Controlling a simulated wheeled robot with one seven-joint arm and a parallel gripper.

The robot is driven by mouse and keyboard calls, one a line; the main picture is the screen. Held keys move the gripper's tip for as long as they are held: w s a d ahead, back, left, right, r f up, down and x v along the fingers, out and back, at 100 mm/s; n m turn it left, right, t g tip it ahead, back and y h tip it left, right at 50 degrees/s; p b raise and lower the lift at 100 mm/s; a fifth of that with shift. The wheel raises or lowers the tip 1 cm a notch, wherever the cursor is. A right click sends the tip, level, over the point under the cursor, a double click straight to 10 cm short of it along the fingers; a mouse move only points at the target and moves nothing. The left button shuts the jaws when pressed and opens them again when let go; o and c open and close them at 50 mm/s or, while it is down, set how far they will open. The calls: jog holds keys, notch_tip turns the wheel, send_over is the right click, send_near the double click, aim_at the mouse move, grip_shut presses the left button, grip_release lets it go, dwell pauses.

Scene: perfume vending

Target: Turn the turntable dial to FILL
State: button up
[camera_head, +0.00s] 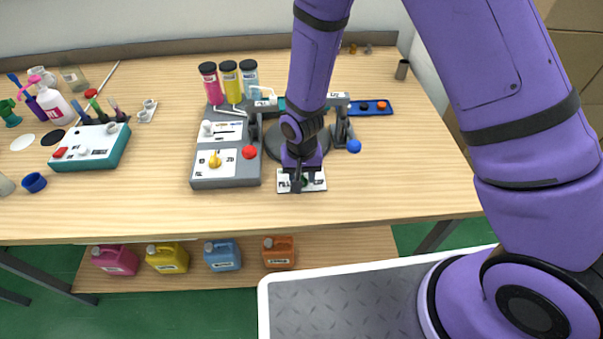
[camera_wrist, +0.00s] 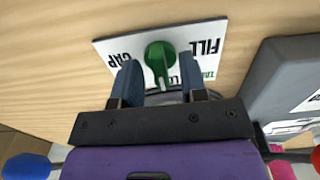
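The turntable dial is a green knob (camera_wrist: 160,58) on a white plate (camera_wrist: 112,47). In the wrist view the plate's lettering is upside down, with FILL at right, CAP at left and partly hidden words below. The knob's pointer extends down the picture, between the two words. My gripper (camera_wrist: 159,78) is open, one finger on each side of the pointer, with visible gaps. In the head view my gripper (camera_head: 302,180) is over the plate (camera_head: 315,186) near the table's front edge and partly hides the green knob.
The dark round turntable (camera_head: 273,145) and a stand with a blue ball (camera_head: 354,146) are behind.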

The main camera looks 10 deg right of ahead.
grip_shut()
jog(key=shift+n, duration=0.3)
jog(key=n, duration=0.3)
jog(key=shift+n, duration=0.4)
jog(key=n, duration=0.9)
jog(key=shift+w+n, duration=0.1)
jog(key=shift+n, duration=2.2)
